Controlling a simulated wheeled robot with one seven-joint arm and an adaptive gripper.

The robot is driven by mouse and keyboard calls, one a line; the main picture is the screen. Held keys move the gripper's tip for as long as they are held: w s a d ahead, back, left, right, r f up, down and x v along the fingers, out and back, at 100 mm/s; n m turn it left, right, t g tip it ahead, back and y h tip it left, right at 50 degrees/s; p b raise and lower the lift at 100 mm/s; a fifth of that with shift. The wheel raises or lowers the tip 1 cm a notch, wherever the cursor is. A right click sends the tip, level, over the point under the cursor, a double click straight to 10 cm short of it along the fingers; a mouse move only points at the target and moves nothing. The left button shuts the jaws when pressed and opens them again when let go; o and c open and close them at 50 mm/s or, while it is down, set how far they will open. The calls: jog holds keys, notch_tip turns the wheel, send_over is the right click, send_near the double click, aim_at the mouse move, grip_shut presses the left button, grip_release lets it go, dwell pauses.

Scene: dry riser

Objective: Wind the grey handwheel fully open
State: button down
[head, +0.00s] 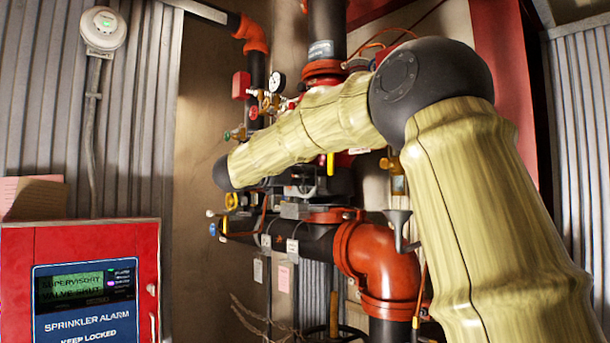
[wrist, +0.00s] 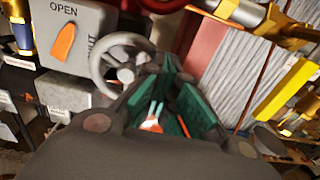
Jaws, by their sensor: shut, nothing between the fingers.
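The grey handwheel (wrist: 101,73) shows in the wrist view, left of my fingers, with its rim and spokes in sight. It sits beside a grey box (wrist: 85,20) marked OPEN with an orange pointer (wrist: 63,42). The pointer is tilted, and a second, partly readable word stands at the right side of the box face. My gripper (wrist: 180,80), with teal finger pads, is shut and empty just right of the wheel. The left finger overlaps the rim's right edge in the picture; I cannot tell whether they touch. In the head view my arm hides the gripper, and I cannot make out the wheel.
A red alarm panel (head: 100,240) at lower left has a display reading "SUPERVISORY VALVE SHUT". Red pipe elbows (head: 385,265), a gauge (head: 279,81) and small valves crowd the riser around my arm. A yellow part (wrist: 296,90) lies right of the fingers.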

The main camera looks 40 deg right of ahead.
aim_at(299, 193)
jog(key=w+p, duration=0.2)
jog(key=p, duration=0.3)
jog(key=w+f+p, duration=0.1)
jog(key=w+p, duration=0.1)
jog(key=p, duration=0.4)
jog(key=w+f+p, duration=0.1)
jog(key=w+p, duration=0.2)
jog(key=p, duration=0.2)
jog(key=shift+a+f+p, duration=0.15)
jog(key=shift+f+p, duration=0.1)
jog(key=shift+p, duration=0.1)
jog(key=shift+s+f+b, duration=0.1)
jog(key=shift+f+b, duration=0.3)
jog(key=shift+b, duration=0.3)
jog(key=s+f+b, duration=0.1)
jog(key=b, duration=0.2)
jog(key=shift+s+f+b, duration=0.1)
jog(key=shift+f+b, duration=0.1)
jog(key=shift+b, duration=0.2)
jog(key=shift+r, duration=0.15)
jog(key=a+b, duration=0.3)
jog(key=shift+a, duration=0.25)
